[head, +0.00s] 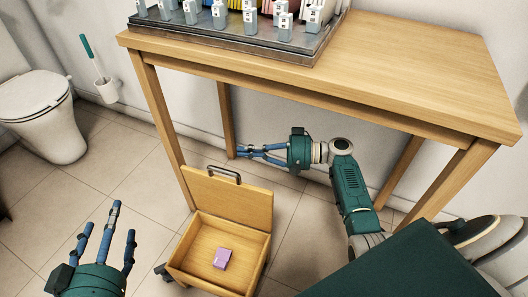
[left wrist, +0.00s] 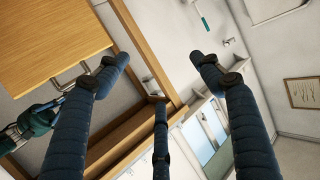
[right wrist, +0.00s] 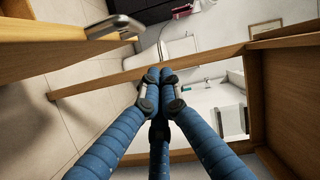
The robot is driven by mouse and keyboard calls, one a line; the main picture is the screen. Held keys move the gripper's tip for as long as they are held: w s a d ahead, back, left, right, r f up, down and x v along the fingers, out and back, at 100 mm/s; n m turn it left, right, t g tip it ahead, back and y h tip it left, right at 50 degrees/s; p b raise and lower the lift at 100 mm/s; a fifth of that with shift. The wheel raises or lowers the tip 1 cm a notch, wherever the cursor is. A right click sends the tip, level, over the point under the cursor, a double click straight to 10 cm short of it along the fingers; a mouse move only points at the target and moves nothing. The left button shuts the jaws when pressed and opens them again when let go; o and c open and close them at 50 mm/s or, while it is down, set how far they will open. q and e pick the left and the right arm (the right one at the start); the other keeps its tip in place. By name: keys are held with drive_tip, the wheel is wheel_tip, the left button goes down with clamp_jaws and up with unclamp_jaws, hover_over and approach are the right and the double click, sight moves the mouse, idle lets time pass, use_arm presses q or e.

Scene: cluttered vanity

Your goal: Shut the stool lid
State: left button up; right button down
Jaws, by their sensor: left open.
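The stool (head: 203,246) is an open wooden box on the floor in front of the table. Its lid (head: 236,203) stands raised at the box's back edge, with a metal handle (head: 224,172) near the top. The lid also shows in the left wrist view (left wrist: 50,40) and at the left of the right wrist view (right wrist: 35,55). My right gripper (head: 240,151) is behind and above the lid, under the table; its fingers point left, lie together and hold nothing. My left gripper (head: 112,220) is open and empty, left of the stool.
A wooden table (head: 420,75) stands over and behind the stool, its legs close to my right arm. A metal tray (head: 308,48) of small bottles is on top. A purple item (head: 222,258) lies inside the stool. A toilet (head: 45,115) and brush (head: 105,85) are left; floor between is clear.

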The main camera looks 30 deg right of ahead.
use_arm(q)
drive_tip(key=shift+s+f, duration=0.1)
drive_tip(key=shift+f, duration=0.15)
use_arm(e)
drive_tip(key=shift+s+a+f, duration=0.15)
drive_tip(key=shift+s+a, duration=0.2)
drive_tip(key=shift+a, duration=0.25)
drive_tip(key=shift+s+a+f, duration=0.15)
drive_tip(key=shift+s+a, duration=0.25)
drive_tip(key=shift+a, duration=0.25)
drive_tip(key=shift+s+a+f, duration=0.15)
drive_tip(key=shift+s+a, duration=0.2)
drive_tip(key=shift+a, duration=0.25)
